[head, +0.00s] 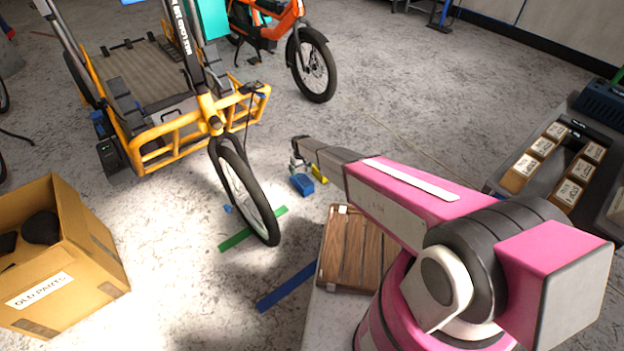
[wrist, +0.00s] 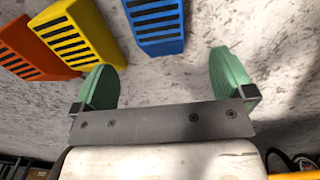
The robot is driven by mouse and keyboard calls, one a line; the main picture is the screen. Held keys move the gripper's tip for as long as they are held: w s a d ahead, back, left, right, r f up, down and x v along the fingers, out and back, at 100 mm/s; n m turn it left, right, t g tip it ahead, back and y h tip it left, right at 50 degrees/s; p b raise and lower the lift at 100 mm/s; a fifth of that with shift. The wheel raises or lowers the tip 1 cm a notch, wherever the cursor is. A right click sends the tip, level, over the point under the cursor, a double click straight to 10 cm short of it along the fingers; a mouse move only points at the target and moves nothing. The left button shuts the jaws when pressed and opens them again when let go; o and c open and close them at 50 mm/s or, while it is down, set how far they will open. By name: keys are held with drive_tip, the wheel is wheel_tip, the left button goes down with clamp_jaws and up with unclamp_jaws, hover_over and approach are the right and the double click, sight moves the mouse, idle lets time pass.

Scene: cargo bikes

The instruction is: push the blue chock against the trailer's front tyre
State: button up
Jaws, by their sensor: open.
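The blue chock (head: 302,185) lies on the floor to the right of the front tyre (head: 248,194), with a gap of bare floor between them. The tyre belongs to the yellow-framed cargo vehicle (head: 170,140). My gripper (head: 297,165) is low beside the chock, partly hidden behind my arm's end. In the wrist view my gripper (wrist: 168,80) is open, its two green fingers wide apart with nothing between them. The ribbed blue chock (wrist: 157,26) lies just beyond the fingertips, roughly in line with the gap.
A yellow chock (wrist: 80,37) and an orange chock (wrist: 32,47) lie left of the blue one in the wrist view. A small blue piece (head: 228,209) sits left of the tyre. Green (head: 235,239) and blue (head: 287,287) floor strips, a cardboard box (head: 85,240) and a wooden crate (head: 352,250) are nearby.

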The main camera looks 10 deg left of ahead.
sight(302, 179)
wheel_tip(302, 179, down, 11)
drive_tip(key=shift+d+r, duration=0.1)
drive_tip(key=shift+d, duration=0.05)
drive_tip(key=c, duration=1.3)
